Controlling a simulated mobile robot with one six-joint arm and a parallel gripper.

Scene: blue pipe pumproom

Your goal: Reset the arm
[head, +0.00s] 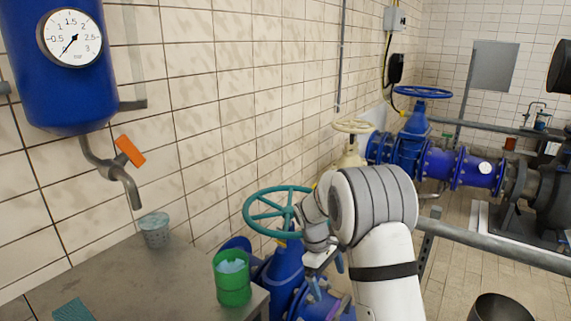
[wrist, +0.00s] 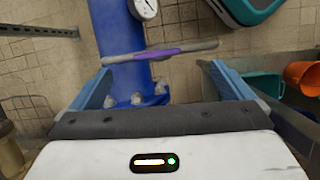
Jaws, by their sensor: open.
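My gripper (head: 333,268) hangs at the end of my bent white arm, just right of the teal handwheel (head: 277,208) and above the blue pipework in the head view. In the wrist view, the blue fingers of my gripper (wrist: 160,83) are spread wide with nothing gripped. A grey and purple bar (wrist: 160,52) crosses the gap in front of a blue pipe (wrist: 115,30) with a gauge. I cannot tell how far the bar is from the fingers. My forearm hides part of the pipework in the head view.
A grey table (head: 150,285) at left holds a green cup (head: 232,283) and a small grey bucket (head: 155,231). A blue tank (head: 60,85) with a gauge hangs above. A grey rail (head: 490,242) runs right of my arm. Floor (head: 440,285) shows beyond.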

